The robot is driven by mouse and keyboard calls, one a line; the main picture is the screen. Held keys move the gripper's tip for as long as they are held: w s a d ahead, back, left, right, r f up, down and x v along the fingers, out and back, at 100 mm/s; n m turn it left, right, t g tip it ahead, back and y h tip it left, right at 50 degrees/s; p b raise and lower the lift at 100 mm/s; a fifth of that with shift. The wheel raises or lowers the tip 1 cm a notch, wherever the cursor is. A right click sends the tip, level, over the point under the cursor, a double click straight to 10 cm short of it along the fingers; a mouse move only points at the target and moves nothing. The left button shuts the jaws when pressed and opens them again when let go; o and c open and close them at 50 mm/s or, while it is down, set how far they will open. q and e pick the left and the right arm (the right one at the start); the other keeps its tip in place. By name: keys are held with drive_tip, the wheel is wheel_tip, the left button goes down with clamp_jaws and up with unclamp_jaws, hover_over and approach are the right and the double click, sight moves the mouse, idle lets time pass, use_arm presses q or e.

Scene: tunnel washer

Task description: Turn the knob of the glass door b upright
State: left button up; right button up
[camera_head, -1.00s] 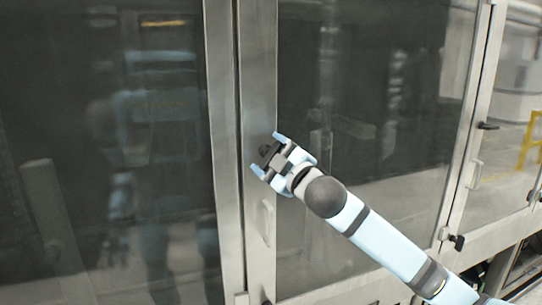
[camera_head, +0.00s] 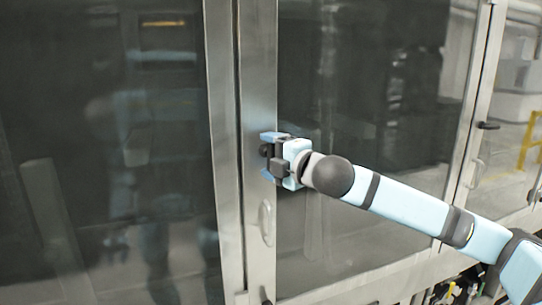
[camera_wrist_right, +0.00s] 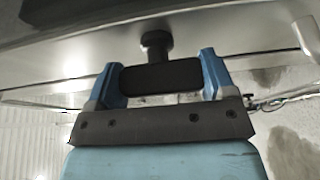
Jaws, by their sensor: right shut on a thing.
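The glass door (camera_head: 370,110) has a steel frame with a small black knob (camera_head: 265,150) on its left upright. My right gripper (camera_head: 268,156) is at this knob, with one blue finger above it and one below. In the right wrist view, the knob's black bar (camera_wrist_right: 160,77) spans the gap between the two blue fingers of my right gripper (camera_wrist_right: 161,72). A short dark stem joins the bar to the steel frame. My right gripper is shut on the knob, which it partly hides in the head view. My left gripper is not in view.
A pale oval pull handle (camera_head: 266,222) sits on the frame below the knob. Another glass door (camera_head: 110,150) is on the left, with reflections in it. A further door with a black latch (camera_head: 487,126) is on the right. Cables show below the doors.

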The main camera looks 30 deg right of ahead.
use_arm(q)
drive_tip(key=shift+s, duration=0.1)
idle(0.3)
use_arm(e)
drive_tip(key=o, duration=0.9)
use_arm(q)
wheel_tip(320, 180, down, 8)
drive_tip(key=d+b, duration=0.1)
drive_tip(key=b, duration=0.8)
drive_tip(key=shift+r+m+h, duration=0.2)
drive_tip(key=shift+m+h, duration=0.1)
use_arm(e)
drive_tip(key=s, duration=0.4)
drive_tip(key=s+d, duration=0.1)
drive_tip(key=s, duration=0.4)
drive_tip(key=s+d, duration=0.1)
drive_tip(key=s, duration=0.3)
drive_tip(key=shift+s, duration=0.3)
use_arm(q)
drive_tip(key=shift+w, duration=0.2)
use_arm(e)
drive_tip(key=shift+d, duration=0.1)
